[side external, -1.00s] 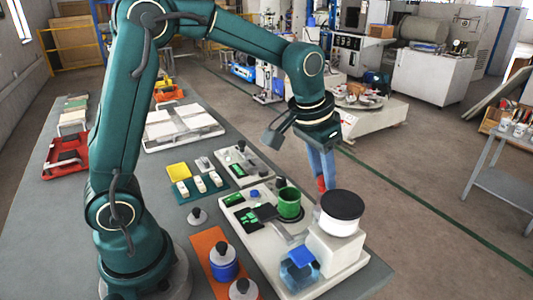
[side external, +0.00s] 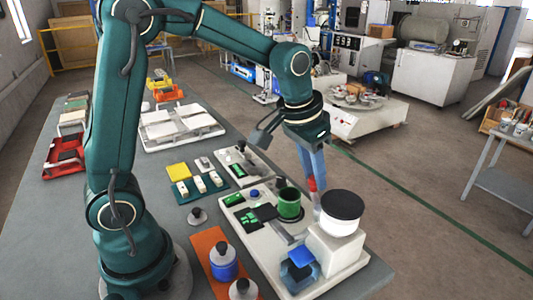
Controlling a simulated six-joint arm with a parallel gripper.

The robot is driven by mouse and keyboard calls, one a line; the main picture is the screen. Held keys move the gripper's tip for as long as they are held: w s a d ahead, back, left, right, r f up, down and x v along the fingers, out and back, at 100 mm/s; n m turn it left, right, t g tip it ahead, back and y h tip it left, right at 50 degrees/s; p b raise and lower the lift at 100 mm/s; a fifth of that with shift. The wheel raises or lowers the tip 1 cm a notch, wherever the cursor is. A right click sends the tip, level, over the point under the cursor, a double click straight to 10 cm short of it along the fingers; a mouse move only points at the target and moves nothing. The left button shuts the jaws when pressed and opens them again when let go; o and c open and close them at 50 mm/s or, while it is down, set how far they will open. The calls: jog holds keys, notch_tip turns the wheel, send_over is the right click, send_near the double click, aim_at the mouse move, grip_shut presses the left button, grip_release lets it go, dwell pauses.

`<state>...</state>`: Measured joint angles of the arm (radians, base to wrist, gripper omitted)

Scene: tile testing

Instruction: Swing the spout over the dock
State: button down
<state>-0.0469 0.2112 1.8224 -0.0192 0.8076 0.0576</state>
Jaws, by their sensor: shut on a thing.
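My gripper (side external: 313,175) points down at the right part of the pale station base (side external: 335,278), with its blue fingers together. They are shut on a small red-tipped upright piece (side external: 312,185), which I take to be the spout's handle. Its lower end runs down behind the white tank with a black lid (side external: 343,212), so the spout itself is largely hidden. A green cup (side external: 289,204) stands just left of the handle. A blue open-topped block (side external: 300,273) sits at the front of the base. I cannot tell which of these is the dock.
Capped bottles stand on an orange mat (side external: 209,243) at the front. A teal tray (side external: 183,197) with white pieces and a yellow tile (side external: 179,171) lie to the left. A white tray (side external: 182,130) and red tray (side external: 66,153) are farther back. Grey table shows between them.

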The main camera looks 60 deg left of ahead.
jog(key=shift+s+a, duration=0.2)
jog(key=shift+s, duration=0.4)
jog(key=shift+s+a, duration=0.1)
jog(key=shift+s, duration=0.6)
jog(key=c, duration=0.6)
grip_release()
jog(key=shift+c, duration=0.2)
notch_tip(320, 180, up, 6)
